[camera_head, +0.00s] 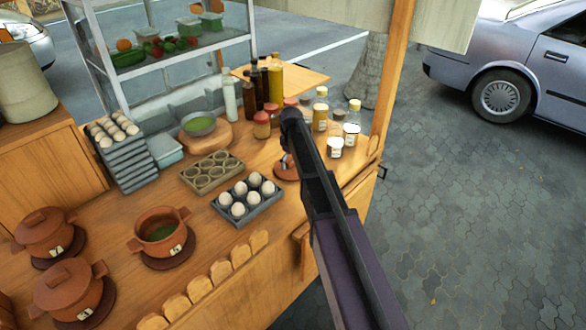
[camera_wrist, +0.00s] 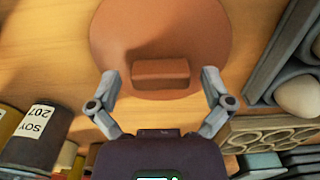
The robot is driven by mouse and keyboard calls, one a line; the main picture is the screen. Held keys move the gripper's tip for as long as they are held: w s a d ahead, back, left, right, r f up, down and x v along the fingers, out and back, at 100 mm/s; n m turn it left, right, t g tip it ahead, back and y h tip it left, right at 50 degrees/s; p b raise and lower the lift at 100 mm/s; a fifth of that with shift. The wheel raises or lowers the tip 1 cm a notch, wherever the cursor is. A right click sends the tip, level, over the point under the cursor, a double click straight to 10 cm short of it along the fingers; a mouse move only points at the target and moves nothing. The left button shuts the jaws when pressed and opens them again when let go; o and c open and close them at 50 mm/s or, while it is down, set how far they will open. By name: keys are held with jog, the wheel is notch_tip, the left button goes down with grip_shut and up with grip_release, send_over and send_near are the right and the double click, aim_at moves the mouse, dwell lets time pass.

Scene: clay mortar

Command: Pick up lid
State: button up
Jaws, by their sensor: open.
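The lid is a round, flat reddish-brown clay disc (camera_wrist: 115,35) with a raised block handle (camera_wrist: 160,75). It lies on the wooden counter, and its edge shows in the head view (camera_head: 284,174) under my arm. My gripper (camera_wrist: 159,74) is open above the lid, one finger on each side of the handle, with a gap visible on both sides. In the head view the arm hides much of the gripper and part of the lid. An open clay pot (camera_head: 160,233) with green contents stands at the counter's front left, without a lid.
An egg tray (camera_head: 247,203) and an empty carton (camera_head: 211,174) sit left of the lid. Jars and bottles, including a soy jar (camera_wrist: 35,138), crowd behind and right. Two lidded pots (camera_head: 44,232) (camera_head: 71,288) stand at the left. A wooden post (camera_head: 393,75) rises at the right.

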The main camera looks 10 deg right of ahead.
aim_at(291, 161)
jog(key=c, duration=1.2)
jog(key=shift+r, duration=0.15)
notch_tip(291, 161, up, 10)
jog(key=p, duration=1)
jog(key=shift+s+f, duration=0.15)
jog(key=shift+f, duration=0.05)
dwell(0.3)
